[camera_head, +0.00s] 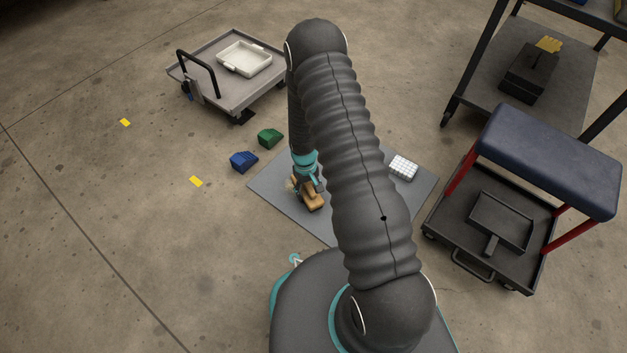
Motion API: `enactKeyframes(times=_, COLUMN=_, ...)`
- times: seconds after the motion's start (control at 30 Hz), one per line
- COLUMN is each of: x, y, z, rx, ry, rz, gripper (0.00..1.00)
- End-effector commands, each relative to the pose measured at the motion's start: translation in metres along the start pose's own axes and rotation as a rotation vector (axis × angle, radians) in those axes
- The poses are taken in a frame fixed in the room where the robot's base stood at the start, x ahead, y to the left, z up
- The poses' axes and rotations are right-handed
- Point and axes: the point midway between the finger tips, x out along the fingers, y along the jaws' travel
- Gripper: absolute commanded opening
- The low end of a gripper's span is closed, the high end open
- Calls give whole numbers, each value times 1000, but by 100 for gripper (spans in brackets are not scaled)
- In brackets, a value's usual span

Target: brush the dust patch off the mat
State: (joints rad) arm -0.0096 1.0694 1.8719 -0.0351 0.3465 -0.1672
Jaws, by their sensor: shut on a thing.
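The grey mat (266,184) lies flat on the concrete floor, partly hidden behind my arm. My gripper (311,187) points down over the left part of the mat and is shut on a tan wooden brush (313,203). The brush is at or just above the mat; I cannot tell whether it touches. A small pale patch (290,185), which may be the dust or the bristles, shows just left of the brush. My arm hides the middle of the mat.
A white gridded block (403,167) sits on the mat's right part. A cart (205,72) with a white tray (244,58) is behind.

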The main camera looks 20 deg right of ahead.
Motion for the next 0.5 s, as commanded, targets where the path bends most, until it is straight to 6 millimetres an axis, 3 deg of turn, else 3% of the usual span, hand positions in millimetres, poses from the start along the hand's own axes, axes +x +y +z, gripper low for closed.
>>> enactKeyframes(times=0.5, x=-49, y=6, z=10, rx=4, ry=1, rz=3, gripper=25)
